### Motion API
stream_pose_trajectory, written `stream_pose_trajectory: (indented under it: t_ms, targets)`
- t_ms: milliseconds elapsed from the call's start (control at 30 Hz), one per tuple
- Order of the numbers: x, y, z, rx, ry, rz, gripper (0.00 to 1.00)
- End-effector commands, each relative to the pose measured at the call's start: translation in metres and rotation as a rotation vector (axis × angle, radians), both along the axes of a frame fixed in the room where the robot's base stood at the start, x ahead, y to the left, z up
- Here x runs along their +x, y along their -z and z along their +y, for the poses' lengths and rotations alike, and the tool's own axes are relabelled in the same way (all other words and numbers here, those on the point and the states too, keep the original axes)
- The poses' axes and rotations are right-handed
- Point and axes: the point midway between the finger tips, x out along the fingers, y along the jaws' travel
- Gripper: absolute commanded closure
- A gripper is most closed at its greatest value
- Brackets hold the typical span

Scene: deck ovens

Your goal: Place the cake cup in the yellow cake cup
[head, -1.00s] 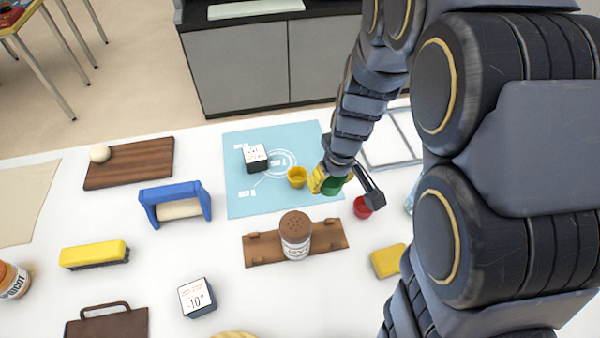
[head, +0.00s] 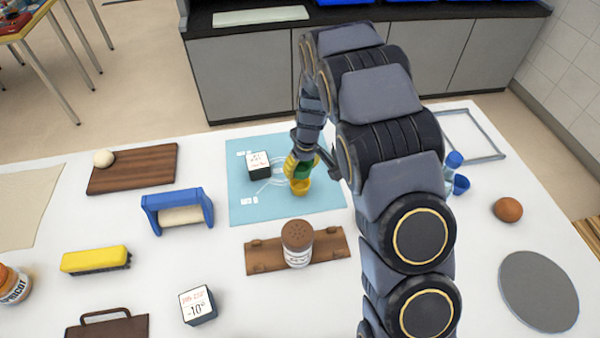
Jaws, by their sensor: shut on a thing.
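The yellow cake cup (head: 301,188) sits on the light blue mat (head: 244,210). My gripper (head: 301,167) is shut on a green cake cup (head: 304,172), directly above the yellow cup in the picture. The gripper's yellow fingers hide part of the green cup. The two cups overlap in the view, so I cannot tell whether the green cup is inside the yellow one or just above it.
A black-and-white cube (head: 258,164) stands on the mat to the left. A shaker (head: 297,245) stands on a brown board (head: 333,247) in front. A blue cup (head: 461,184) and bottle (head: 453,162) are right of my arm. Bare table lies between the blue roller frame (head: 207,207) and the mat.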

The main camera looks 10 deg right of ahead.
Motion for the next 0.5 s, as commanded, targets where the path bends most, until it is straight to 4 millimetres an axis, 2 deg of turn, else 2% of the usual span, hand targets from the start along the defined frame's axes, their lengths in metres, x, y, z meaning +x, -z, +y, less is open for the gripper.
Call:
stream_pose_trajectory:
  t_ms: [100, 333, 500]
  targets:
    - [0.009, 0.010, 0.000, 0.000, 0.001, -0.001, 0.72]
    - [0.017, 0.020, -0.001, 0.001, 0.002, -0.001, 0.72]
    - [0.015, 0.046, 0.000, 0.001, 0.002, 0.004, 0.72]
